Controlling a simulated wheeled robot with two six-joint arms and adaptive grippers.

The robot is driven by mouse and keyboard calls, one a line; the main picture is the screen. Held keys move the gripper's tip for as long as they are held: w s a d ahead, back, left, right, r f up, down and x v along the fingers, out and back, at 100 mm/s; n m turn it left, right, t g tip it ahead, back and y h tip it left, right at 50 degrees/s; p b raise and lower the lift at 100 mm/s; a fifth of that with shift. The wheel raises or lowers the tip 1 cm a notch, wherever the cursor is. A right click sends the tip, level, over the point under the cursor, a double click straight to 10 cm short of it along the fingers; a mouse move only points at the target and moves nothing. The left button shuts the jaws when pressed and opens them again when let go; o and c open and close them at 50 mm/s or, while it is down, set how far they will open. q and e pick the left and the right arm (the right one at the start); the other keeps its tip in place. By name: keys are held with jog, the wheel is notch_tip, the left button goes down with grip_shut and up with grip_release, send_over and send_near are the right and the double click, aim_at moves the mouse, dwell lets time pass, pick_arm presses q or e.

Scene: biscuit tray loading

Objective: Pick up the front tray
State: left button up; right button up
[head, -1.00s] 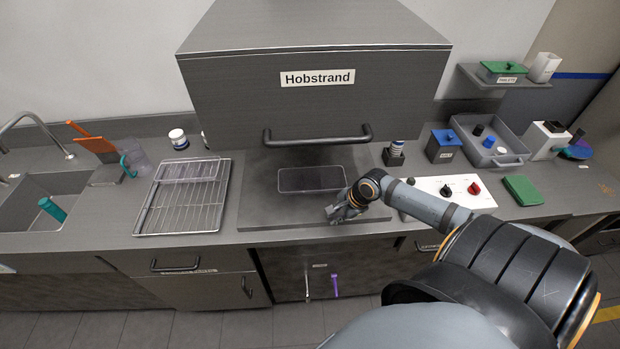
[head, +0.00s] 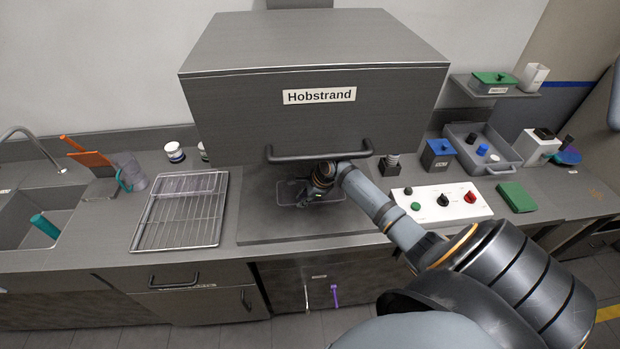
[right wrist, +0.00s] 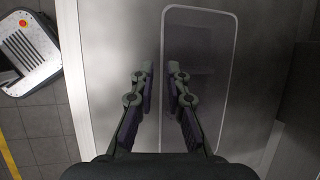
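A shallow dark tray with a pale rim (head: 284,193) lies flat on the grey slab under the hood. My right gripper (head: 308,199) is over it in the head view and hides much of its middle. In the right wrist view the tray (right wrist: 212,100) is a long rounded rectangle. There my right gripper (right wrist: 160,70) is open and empty, its two fingers on either side of the tray's long edge line. I cannot tell how far the fingertips are above the tray. I see only one tray on the slab. My left gripper is not in view.
The hood labelled Hobstrand (head: 230,115), with a bar handle (head: 285,158), hangs close above my right wrist. A wire rack (head: 150,235) stands to the left. A control panel with knobs (head: 425,193) and a grey bin (head: 508,160) are to the right.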

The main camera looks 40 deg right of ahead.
aim_at(294, 204)
jog(key=shift+w+a, duration=0.1)
jog(key=shift+w, duration=0.1)
jog(key=shift+w+a+r, duration=0.1)
jog(key=shift+w+a, duration=0.05)
jog(key=shift+w, duration=0.05)
jog(key=p+x, duration=0.1)
jog(key=x, duration=0.4)
jog(key=shift+w+a, duration=0.15)
jog(key=shift+w, duration=0.05)
jog(key=shift+s, duration=0.1)
grip_shut()
